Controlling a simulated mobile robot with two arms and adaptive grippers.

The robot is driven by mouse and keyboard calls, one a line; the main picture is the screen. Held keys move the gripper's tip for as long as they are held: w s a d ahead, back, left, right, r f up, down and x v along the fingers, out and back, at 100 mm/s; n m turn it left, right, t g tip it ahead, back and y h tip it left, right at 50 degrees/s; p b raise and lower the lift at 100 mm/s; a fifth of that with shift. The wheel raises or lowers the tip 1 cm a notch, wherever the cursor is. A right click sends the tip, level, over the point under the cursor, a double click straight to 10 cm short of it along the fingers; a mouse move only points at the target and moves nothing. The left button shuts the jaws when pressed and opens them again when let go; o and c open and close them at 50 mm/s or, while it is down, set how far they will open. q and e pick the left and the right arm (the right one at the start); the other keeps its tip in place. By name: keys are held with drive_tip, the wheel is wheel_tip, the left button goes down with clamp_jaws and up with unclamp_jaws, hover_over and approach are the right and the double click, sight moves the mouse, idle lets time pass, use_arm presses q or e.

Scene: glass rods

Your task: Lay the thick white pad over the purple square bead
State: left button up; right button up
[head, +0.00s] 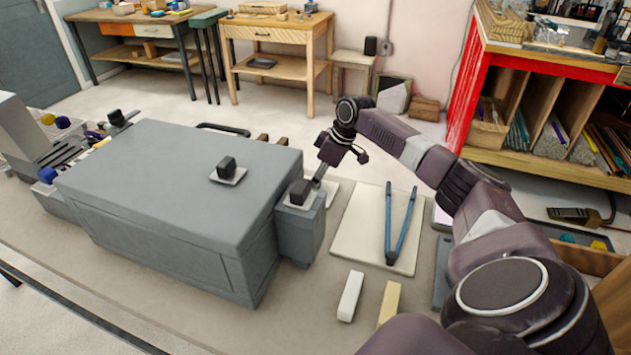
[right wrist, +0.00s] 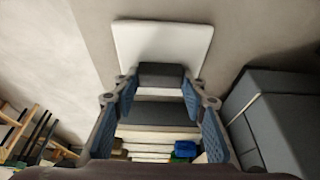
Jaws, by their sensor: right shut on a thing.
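My right gripper (head: 316,183) reaches in from the right, at the right end of the big grey box. Its fingers are shut on the dark block handle (right wrist: 160,76) of a white pad, whose flat plate (right wrist: 165,42) shows beyond the fingertips in the right wrist view. A second pad with a dark handle (head: 227,167) sits on the big box. The purple square bead cannot be made out. My left gripper is out of view.
The big grey box (head: 165,185) fills the bench's middle left. Right of it lie a cream board (head: 355,230) with blue tongs (head: 394,225), a white bar (head: 350,296) and a yellowish bar (head: 389,303). Small coloured items crowd the far left.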

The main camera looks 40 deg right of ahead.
drive_tip(key=shift+f, duration=0.15)
drive_tip(key=o, duration=1.2)
drive_tip(key=shift+c, duration=0.2)
